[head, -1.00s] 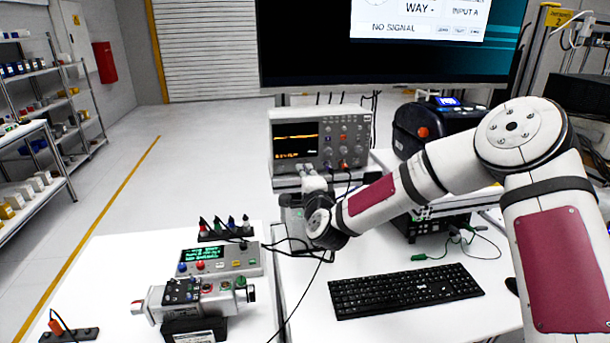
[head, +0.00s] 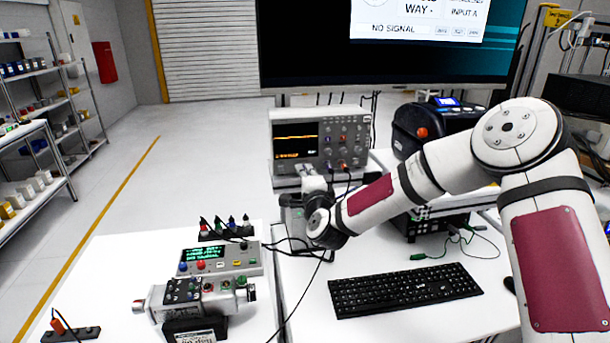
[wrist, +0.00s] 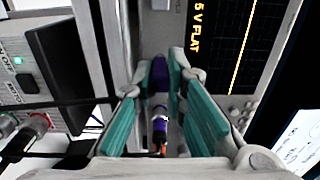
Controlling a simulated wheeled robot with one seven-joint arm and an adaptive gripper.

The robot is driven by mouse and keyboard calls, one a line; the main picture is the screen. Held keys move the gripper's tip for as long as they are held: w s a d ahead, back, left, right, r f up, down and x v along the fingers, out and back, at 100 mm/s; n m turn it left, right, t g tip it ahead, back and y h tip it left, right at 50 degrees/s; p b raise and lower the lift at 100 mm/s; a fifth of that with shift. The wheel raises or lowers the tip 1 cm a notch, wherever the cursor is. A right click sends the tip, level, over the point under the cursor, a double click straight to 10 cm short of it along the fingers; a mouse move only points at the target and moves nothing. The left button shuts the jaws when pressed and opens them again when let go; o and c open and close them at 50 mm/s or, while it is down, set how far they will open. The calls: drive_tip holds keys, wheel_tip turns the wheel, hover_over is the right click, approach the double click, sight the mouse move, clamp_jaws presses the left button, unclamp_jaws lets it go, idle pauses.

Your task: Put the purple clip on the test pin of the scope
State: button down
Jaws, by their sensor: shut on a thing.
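My gripper (wrist: 160,84) is shut on the purple clip (wrist: 160,72), which sits between its fingertips in the wrist view. A purple and silver part with an orange end lies behind the clip, between the teal finger pads. The scope (head: 359,130) stands at the back of the table in the head view. Its screen (wrist: 243,45) fills the upper right of the wrist view, with a flat yellow trace. My gripper is in front of the scope's lower left. I cannot make out the test pin, or whether the clip touches anything.
A keyboard (head: 405,290) lies in front of my arm. A grey control box (head: 222,259) and a servo unit (head: 215,302) stand at left. A rack of coloured clips (head: 226,232) is behind them. Black cables run under my gripper.

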idle(0.3)
drive_tip(key=c, duration=1.5)
unclamp_jaws()
drive_tip(key=shift+w, duration=0.1)
drive_tip(key=shift+c, duration=0.2)
drive_tip(key=p+v, duration=0.4)
drive_tip(key=v, duration=0.3)
drive_tip(key=shift+p, duration=0.35)
